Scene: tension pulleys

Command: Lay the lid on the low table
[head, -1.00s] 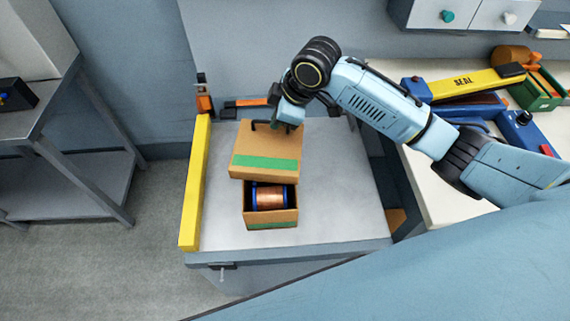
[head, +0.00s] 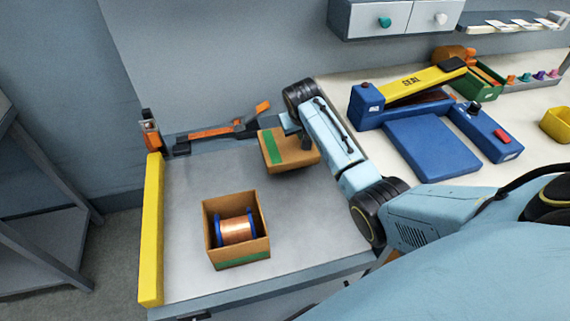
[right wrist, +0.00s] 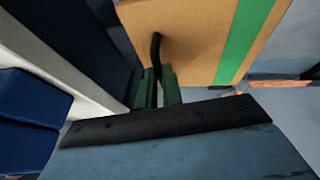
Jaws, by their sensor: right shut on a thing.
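The lid (head: 296,153) is brown cardboard with a green stripe and a black handle. It is in my right gripper (head: 292,127), off the box, over the back right part of the low table (head: 190,180). In the right wrist view the green fingers of the right gripper (right wrist: 158,88) are shut on the black handle (right wrist: 156,50) of the lid (right wrist: 190,40). I cannot tell whether the lid touches the table. The open box (head: 240,252) stands on the table with a copper spool (head: 236,231) with blue flanges inside. My left gripper is out of view.
A yellow bar (head: 151,230) runs along the table's left edge. An orange and black tool (head: 215,132) lies along the back edge. At right, a white counter (head: 335,92) holds a blue sealer (head: 432,150) with a yellow arm. Bare table surrounds the box.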

